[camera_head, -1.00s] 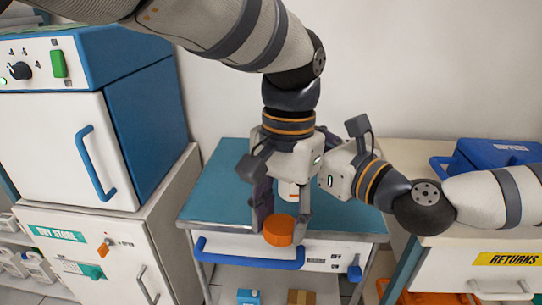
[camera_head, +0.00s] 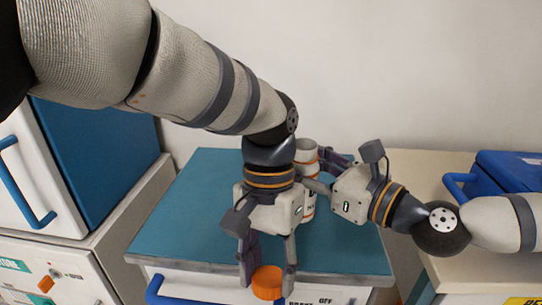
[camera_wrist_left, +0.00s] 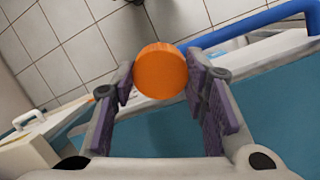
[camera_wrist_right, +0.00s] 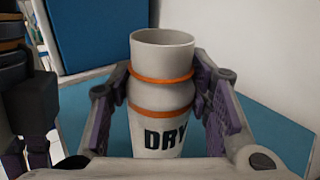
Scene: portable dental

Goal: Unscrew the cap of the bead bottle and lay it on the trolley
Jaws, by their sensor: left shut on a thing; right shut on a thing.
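The orange cap (camera_head: 267,283) is between the fingertips of my left gripper (camera_head: 267,276), which points down by the trolley's front edge; the cap also shows in the left wrist view (camera_wrist_left: 160,70). The white bead bottle (camera_head: 308,203) with orange rings stands upright, partly hidden behind my left gripper. In the right wrist view the bottle (camera_wrist_right: 160,105) has an open, capless mouth and the letters "DRY". My right gripper (camera_head: 318,176) is shut around its body from the right. The trolley (camera_head: 190,220) has a bare teal top left of the bottle. Beads are not visible.
A blue handle (camera_head: 160,291) runs along the trolley's front. A white and blue cabinet (camera_head: 100,150) stands at the left. A beige counter (camera_head: 420,165) with a blue case (camera_head: 500,180) is at the right. The teal top's left side is free.

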